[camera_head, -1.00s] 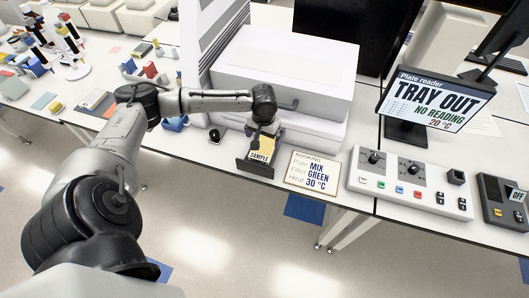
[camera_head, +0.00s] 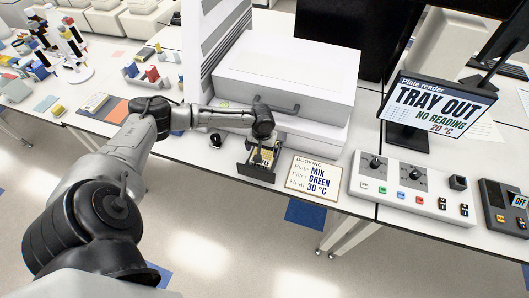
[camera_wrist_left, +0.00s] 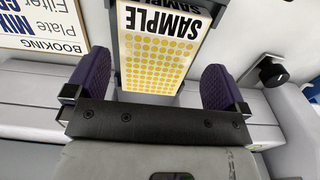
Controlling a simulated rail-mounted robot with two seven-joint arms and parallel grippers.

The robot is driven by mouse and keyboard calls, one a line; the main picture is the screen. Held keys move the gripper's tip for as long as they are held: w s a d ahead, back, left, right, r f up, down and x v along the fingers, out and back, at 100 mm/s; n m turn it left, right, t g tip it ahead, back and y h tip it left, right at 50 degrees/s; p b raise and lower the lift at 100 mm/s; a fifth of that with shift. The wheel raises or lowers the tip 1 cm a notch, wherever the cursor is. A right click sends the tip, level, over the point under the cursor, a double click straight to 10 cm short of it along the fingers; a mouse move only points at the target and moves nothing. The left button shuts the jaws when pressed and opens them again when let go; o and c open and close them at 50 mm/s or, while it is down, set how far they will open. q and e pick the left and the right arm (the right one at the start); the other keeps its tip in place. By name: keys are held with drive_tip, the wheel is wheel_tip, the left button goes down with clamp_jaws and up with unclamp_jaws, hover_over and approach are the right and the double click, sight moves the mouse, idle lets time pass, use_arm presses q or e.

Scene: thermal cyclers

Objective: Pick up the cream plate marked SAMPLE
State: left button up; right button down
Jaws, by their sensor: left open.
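The cream plate marked SAMPLE (camera_wrist_left: 158,62) has rows of yellow wells and sits in the dark extended tray (camera_head: 258,173) of the plate reader. It is upside down in the left wrist view. My left gripper (camera_wrist_left: 155,78) is open, with one purple finger on each side of the plate in that view. In the head view my left gripper (camera_head: 262,153) is over the tray and hides most of the plate. My right gripper is not in view.
The white plate reader (camera_head: 285,85) stands behind the tray. A booking card (camera_head: 313,178) lies right of the tray, and a control panel (camera_head: 412,190) lies farther right. A monitor (camera_head: 436,108) reads TRAY OUT. Racks and small coloured items crowd the far left bench.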

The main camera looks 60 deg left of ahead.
sight(263, 155)
use_arm(q)
drive_tip(key=shift+w+f, duration=0.1)
drive_tip(key=shift+f, duration=1.85)
drive_tip(key=shift+c, duration=0.5)
drive_tip(key=c, duration=0.6)
drive_tip(key=shift+r, duration=0.1)
